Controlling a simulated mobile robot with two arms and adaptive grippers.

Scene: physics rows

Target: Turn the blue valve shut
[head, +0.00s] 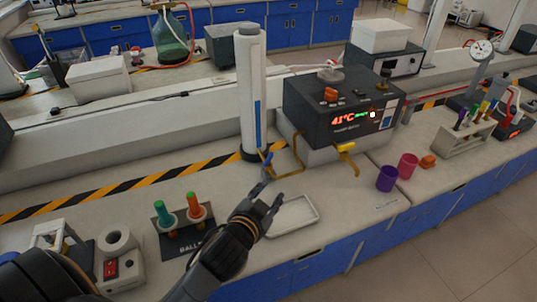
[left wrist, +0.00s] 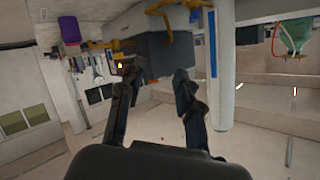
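The blue valve (head: 267,163) is a small blue handle on brass-coloured piping at the foot of a white column (head: 251,90), in the middle of the head view. A small blue part (left wrist: 197,4), seemingly the same handle, shows at the top edge of the left wrist view, which looks upside down. My left gripper (head: 271,201) is in front of the valve, nearer the bench's front edge and apart from it. In the left wrist view its two fingers (left wrist: 155,82) are spread with nothing between them. My right gripper is not in view.
A dark heater box (head: 340,108) with a lit display and a yellow-handled tap (head: 346,147) stands right of the column. A shallow white tray (head: 312,222) lies beside my gripper. Purple (head: 387,178) and pink (head: 408,166) cups stand right; a holder with green and orange tubes (head: 182,238) stands left.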

